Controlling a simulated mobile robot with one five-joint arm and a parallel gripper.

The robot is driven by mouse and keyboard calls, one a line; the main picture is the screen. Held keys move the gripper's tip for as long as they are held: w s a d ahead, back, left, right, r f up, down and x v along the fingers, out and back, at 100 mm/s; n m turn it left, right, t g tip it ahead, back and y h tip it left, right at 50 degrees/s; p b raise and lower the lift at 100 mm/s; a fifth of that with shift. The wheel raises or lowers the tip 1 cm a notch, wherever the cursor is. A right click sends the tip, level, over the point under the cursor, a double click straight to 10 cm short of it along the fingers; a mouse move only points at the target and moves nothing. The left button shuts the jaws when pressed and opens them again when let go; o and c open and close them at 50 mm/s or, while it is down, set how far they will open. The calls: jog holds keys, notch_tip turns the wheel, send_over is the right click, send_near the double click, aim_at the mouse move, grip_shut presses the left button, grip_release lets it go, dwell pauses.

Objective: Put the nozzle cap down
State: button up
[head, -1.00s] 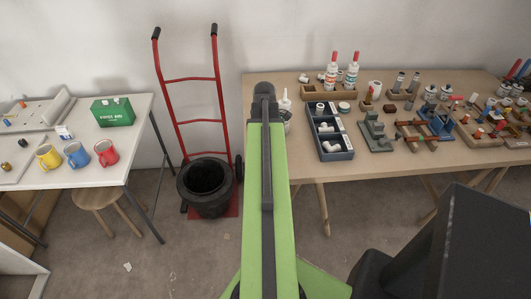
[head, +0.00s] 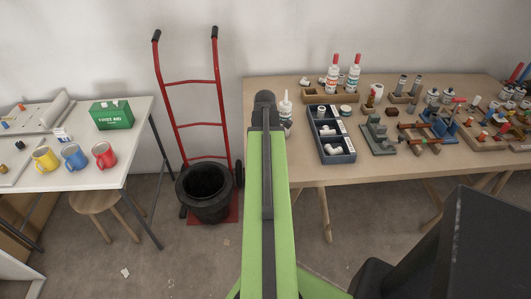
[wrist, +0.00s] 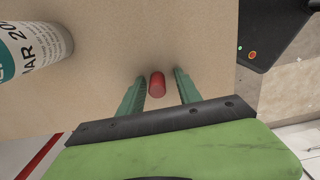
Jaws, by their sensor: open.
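The small red nozzle cap (wrist: 157,86) shows in the wrist view against the bare wooden tabletop (wrist: 130,30). It appears to rest on the wood. My gripper (wrist: 160,73) is open, with one green finger on each side of the cap and a gap on both sides. A white bottle (wrist: 28,48) with printed lettering stands left of the cap in the wrist view. In the head view a white bottle with a bare pale nozzle (head: 286,113) stands near the table's left end. My arm hides the gripper and the cap there.
A dark compartment tray (head: 337,158) with white fittings lies right of my arm. Two red-capped bottles (head: 332,78) stand behind it. A red hand truck (head: 190,82) with a black bucket (head: 205,190) is left of the table. Bare wood surrounds the cap.

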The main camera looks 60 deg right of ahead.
notch_tip(320, 180, up, 12)
jog(key=p, duration=1.2)
jog(key=shift+r, duration=0.2)
jog(key=w+a+m, duration=0.3)
jog(key=w+a, duration=1.4)
jog(key=a, duration=0.4)
jog(key=w+a+m, duration=0.2)
jog(key=a, duration=1.2)
jog(key=w+a+m, duration=0.2)
jog(key=w+a, duration=0.1)
jog(key=a, duration=1.1)
jog(key=shift+a, duration=0.35)
jog(key=shift+s, duration=0.1)
